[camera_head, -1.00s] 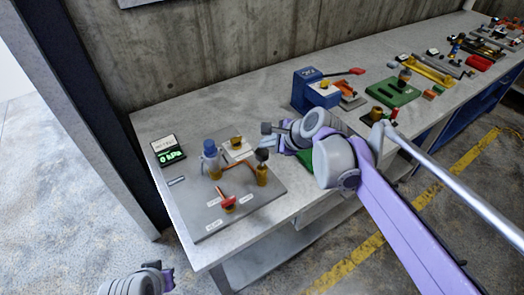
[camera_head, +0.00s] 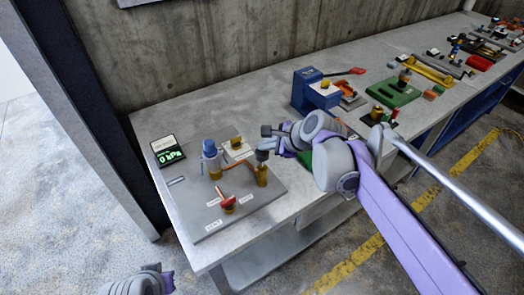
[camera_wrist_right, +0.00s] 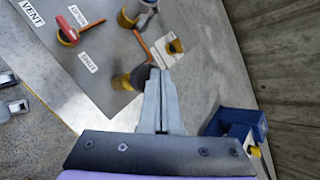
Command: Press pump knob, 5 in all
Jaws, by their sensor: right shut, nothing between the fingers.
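A dark round knob on a brass cylinder (camera_head: 262,172), likely the pump knob, stands at the right of the grey panel (camera_head: 205,227). In the right wrist view the knob (camera_wrist_right: 139,77) is partly hidden by my right gripper (camera_wrist_right: 154,72). My right gripper (camera_head: 263,143) is shut and empty, its fingertips right at the knob's top; I cannot tell whether they touch it. The small gauge display (camera_head: 169,154) reads 0 kPa. My left gripper (camera_head: 160,280) is only partly in view at the lower left, its fingers unclear.
A red-handled valve (camera_head: 228,203) with labels beside it and a blue-capped fitting (camera_head: 210,150) stand on the panel. A blue device (camera_head: 308,92) and a green block (camera_head: 393,92) are to the right. The bench front left of the panel is clear.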

